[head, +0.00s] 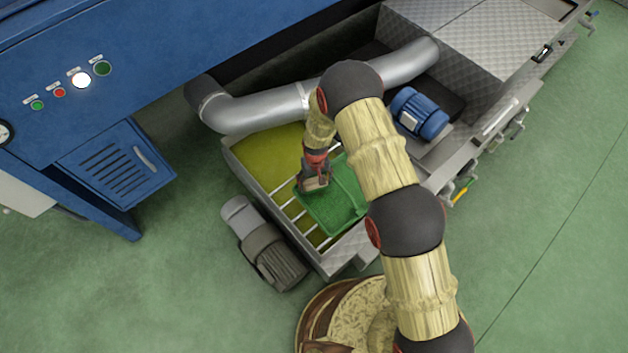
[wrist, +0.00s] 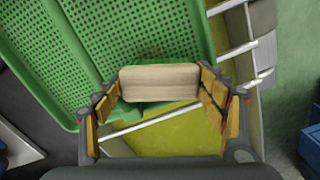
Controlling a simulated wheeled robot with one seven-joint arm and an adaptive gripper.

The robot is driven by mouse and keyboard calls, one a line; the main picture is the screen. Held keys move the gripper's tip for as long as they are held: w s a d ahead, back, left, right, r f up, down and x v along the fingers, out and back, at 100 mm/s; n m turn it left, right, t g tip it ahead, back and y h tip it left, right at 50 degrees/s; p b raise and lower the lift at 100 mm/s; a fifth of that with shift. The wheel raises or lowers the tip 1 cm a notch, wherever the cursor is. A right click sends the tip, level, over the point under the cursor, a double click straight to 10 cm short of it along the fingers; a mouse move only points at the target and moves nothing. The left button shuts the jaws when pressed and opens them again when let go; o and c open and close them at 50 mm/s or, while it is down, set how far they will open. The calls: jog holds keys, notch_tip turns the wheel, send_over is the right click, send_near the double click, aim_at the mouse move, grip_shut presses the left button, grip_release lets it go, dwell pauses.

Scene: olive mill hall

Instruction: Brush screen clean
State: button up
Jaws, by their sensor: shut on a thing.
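The green perforated screen (head: 335,208) lies across white bars over a metal tank in the head view. It fills the upper left of the wrist view (wrist: 95,45). A faint brown smear (wrist: 152,52) shows on it just beyond the brush. My gripper (head: 315,184) is over the screen's left part. In the wrist view my gripper (wrist: 160,88) is shut on the brush, whose pale wooden block (wrist: 160,83) sits between its fingers. The bristles are hidden, so I cannot tell whether they touch the screen.
The tank (head: 232,160) holds yellow-green liquid. A silver pipe (head: 265,110) runs behind it. A blue motor (head: 420,113) stands to the right and a grey motor (head: 265,245) at the front left. A blue machine (head: 120,80) fills the upper left. Green floor is clear at right.

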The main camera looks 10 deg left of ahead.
jog(key=shift+s+d+p, duration=0.5)
jog(key=shift+s+d, duration=0.6)
jog(key=shift+d, duration=0.05)
jog(key=shift+w+a+f+b, duration=0.1)
jog(key=shift+w+a+b, duration=0.85)
jog(key=shift+w+a, duration=0.45)
jog(key=shift+r+p, duration=1.8)
jog(key=shift+r, duration=1.25)
jog(key=shift+r, duration=0.1)
jog(key=shift+r+p, duration=0.9)
jog(key=shift+r, duration=0.5)
